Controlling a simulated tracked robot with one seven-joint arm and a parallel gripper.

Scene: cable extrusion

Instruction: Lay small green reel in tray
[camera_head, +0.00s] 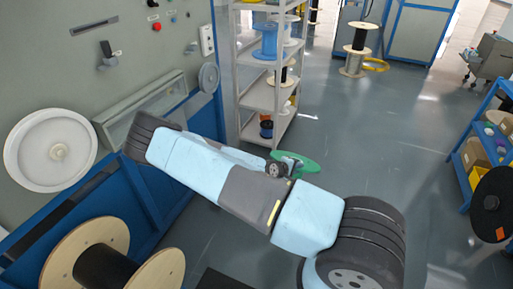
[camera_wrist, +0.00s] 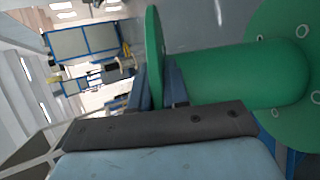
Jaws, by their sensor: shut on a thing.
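The small green reel shows large in the camera_wrist view (camera_wrist: 225,75), with two round flanges and a smooth core. My gripper (camera_wrist: 160,85) is shut on the edge of its nearer flange, with one blue finger on each side. In the camera_head view, part of the green reel (camera_head: 309,165) shows just past my arm, at my gripper (camera_head: 291,162). The reel is held over the floor, clear of the shelf. My arm hides part of it. I cannot pick out a tray with certainty in either view.
A grey shelf rack (camera_head: 270,98) with reels stands behind my arm. A blue cart (camera_head: 478,150) with a yellow bin (camera_head: 474,160) is at right. A large wooden reel (camera_head: 85,250) and a machine panel (camera_head: 110,65) are at left. The middle floor (camera_head: 370,130) is clear.

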